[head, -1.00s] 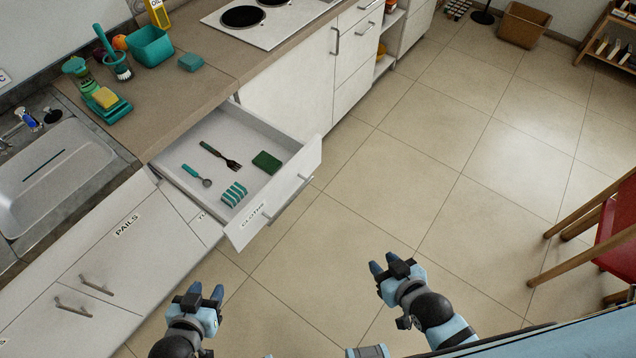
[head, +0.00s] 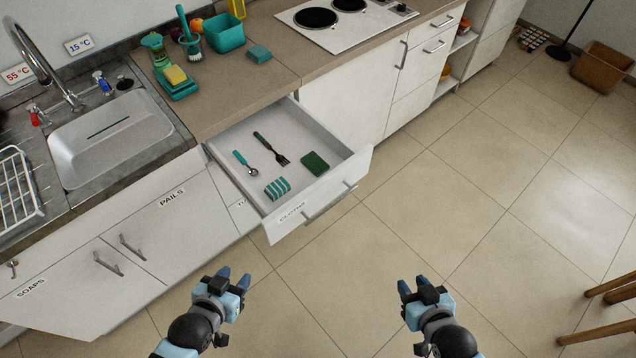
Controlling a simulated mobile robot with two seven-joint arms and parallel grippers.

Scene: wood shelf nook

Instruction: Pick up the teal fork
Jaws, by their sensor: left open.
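The teal fork (head: 271,148) lies in the open drawer (head: 337,183), its handle toward the upper left and its dark tines toward the lower right. A teal spoon-like utensil (head: 245,163) lies to its left. A striped teal cloth (head: 277,188) and a dark green sponge or cloth (head: 315,163) lie closer to the drawer front. My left gripper (head: 233,277) is open and empty, in front of the cabinets and below the drawer in the picture. My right gripper (head: 412,285) looks open and empty, over the floor to the right. Both are well apart from the fork.
The drawer front labelled CLOTHS juts into the room. The counter above holds a teal bin (head: 224,36), a sponge on a teal tray (head: 177,84) and a hob (head: 339,22). A sink (head: 107,140) is at the left.

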